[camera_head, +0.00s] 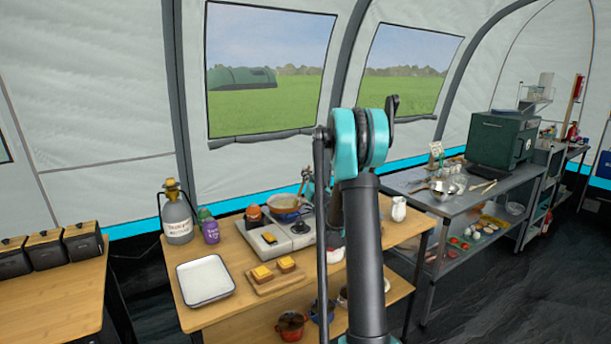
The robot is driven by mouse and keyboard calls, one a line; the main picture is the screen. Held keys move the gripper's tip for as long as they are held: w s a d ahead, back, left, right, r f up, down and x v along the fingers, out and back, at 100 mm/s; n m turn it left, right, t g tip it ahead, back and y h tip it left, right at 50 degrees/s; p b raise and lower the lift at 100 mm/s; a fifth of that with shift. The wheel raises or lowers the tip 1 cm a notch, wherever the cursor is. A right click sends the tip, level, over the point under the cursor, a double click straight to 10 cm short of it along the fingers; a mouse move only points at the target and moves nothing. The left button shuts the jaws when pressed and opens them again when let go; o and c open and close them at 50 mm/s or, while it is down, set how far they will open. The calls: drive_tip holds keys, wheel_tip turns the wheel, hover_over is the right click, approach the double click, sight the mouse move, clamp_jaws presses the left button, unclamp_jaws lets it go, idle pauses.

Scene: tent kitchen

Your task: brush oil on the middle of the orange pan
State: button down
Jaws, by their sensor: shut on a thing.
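My gripper (307,176) is above the pan's right side, partly hidden behind my own arm. It is shut on a thin brownish handle, likely the brush (302,186), which slants down toward the pan. The bristle end is too small to make out, so I cannot tell whether it touches the pan's middle. No oil can be made out in the pan.
The stove (262,240) has a second, empty burner. A white tray (205,279), a board with toast (270,284), a large grey jug (176,217) and a purple bottle (210,232) stand on the table. A white pitcher (398,208) is at right.

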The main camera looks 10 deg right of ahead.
drive_tip(key=w+a, duration=0.2)
drive_tip(key=a, duration=0.6)
idle(0.6)
wheel_tip(320, 180, up, 6)
idle(0.8)
drive_tip(key=shift+r, duration=0.1)
wheel_tip(320, 180, up, 3)
drive_tip(key=shift+f, duration=0.1)
idle(0.5)
drive_tip(key=shift+f, duration=0.15)
idle(0.5)
wheel_tip(320, 180, down, 7)
idle(0.7)
